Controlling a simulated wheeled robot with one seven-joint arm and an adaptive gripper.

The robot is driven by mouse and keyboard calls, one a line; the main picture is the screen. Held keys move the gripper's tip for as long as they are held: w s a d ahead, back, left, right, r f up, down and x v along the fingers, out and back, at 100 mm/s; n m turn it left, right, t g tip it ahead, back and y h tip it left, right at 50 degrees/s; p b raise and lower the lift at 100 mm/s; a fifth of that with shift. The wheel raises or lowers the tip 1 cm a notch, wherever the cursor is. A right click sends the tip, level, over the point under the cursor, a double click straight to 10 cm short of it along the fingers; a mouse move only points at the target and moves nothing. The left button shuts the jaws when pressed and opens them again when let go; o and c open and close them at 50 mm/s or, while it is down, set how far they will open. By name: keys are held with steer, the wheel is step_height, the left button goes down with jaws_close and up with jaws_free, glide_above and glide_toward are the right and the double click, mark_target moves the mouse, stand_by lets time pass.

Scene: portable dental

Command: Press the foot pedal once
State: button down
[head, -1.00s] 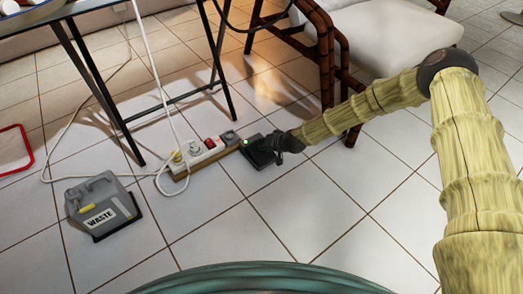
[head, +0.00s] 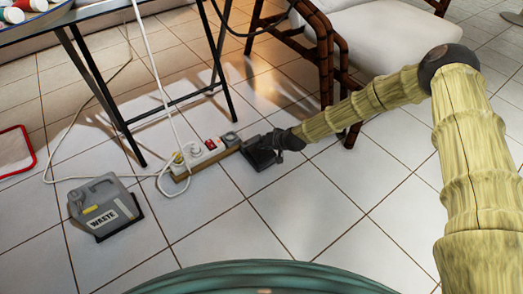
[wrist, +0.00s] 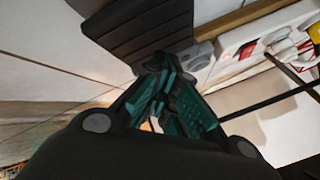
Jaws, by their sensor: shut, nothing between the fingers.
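The foot pedal (head: 258,160) is a dark, flat block on the tiled floor, beside the right end of the power strip. In the wrist view its ribbed dark top (wrist: 135,28) fills the upper middle. My gripper (head: 268,144) is shut and empty, low over the right side of the pedal in the head view. Its teal fingers (wrist: 168,75) are together in the wrist view, with their tips by the pedal's edge. I cannot tell whether they touch it. The gripper hides part of the pedal.
The power strip (head: 203,157) has plugs and cords in it. A grey waste container (head: 103,207) stands at the left. Black table legs (head: 98,90) rise behind. A cane chair (head: 327,65) with a white cushion is close beyond my arm. The front floor is clear.

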steer(key=shift+r+p, duration=1.95)
steer(key=shift+r, duration=0.6)
steer(key=s+d+f+g+p, duration=0.1)
steer(key=s+d, duration=0.1)
steer(key=s, duration=0.7)
steer(key=s+d+f+g+h+p, duration=0.1)
steer(key=s+d+f+p, duration=0.1)
steer(key=s, duration=0.8)
steer(key=s+d+f+g+h+p, duration=0.1)
steer(key=s+f+g+p, duration=0.1)
steer(key=s, duration=0.7)
steer(key=shift+s+d+f+n, duration=0.15)
steer(key=shift+s+d+n, duration=0.15)
steer(key=shift+d, duration=0.1)
steer(key=s+d+r+g+h+p, duration=0.15)
steer(key=s+d+r, duration=0.25)
steer(key=s+d, duration=0.55)
steer(key=s+d+r+g+h+p, duration=0.1)
steer(key=s+d+r+h+p, duration=0.4)
steer(key=s, duration=0.8)
step_height(320, 180, up, 38)
steer(key=s+d+y+p, duration=0.1)
steer(key=y+p, duration=0.1)
steer(key=p, duration=3.4)
steer(key=shift+d+f, duration=0.2)
steer(key=shift+d, duration=0.1)
